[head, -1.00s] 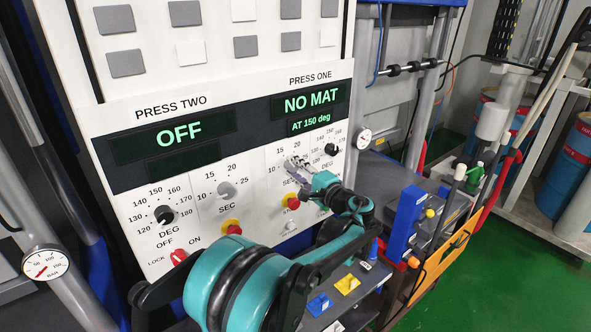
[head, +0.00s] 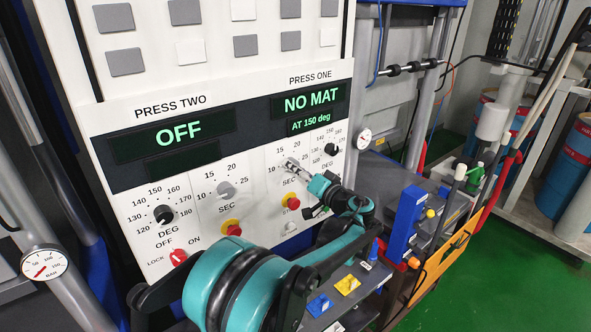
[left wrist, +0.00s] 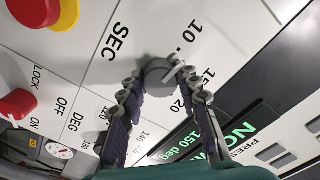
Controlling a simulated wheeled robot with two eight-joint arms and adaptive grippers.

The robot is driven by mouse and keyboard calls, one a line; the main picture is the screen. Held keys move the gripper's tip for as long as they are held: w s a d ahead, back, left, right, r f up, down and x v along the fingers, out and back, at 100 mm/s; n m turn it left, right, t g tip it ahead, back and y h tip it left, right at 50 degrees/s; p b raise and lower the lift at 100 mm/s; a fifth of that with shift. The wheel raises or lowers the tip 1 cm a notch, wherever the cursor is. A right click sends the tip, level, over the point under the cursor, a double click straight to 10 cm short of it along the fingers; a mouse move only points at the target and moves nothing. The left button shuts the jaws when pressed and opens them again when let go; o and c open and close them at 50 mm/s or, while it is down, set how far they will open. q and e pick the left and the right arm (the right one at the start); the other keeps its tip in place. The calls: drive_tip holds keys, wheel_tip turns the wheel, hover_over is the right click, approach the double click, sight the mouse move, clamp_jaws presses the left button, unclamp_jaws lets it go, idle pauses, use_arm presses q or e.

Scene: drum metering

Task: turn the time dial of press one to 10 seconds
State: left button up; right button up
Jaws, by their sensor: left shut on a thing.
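The grey time dial (left wrist: 156,78) of press one sits on the white panel above the SEC label, with the marks 10, 15 and 20 around it. My left gripper (left wrist: 165,88) is shut on the dial, its two fingers on either side. The dial's pointer seems to face between the 10 and 15 marks; the exact setting is hard to tell. In the head view my left gripper (head: 293,167) covers most of the dial. The press one display (head: 310,103) reads NO MAT, AT 150 deg. My right gripper is not in view.
The press one DEG dial (head: 331,149) is just right of my gripper. A red button with yellow collar (head: 291,202) lies just below. Press two has its own time dial (head: 225,190), another red button (head: 233,228) and a red lock switch (head: 179,257).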

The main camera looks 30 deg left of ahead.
use_arm(q)
drive_tip(key=shift+n, duration=0.6)
drive_tip(key=o, duration=1.1)
drive_tip(key=v, duration=1.2)
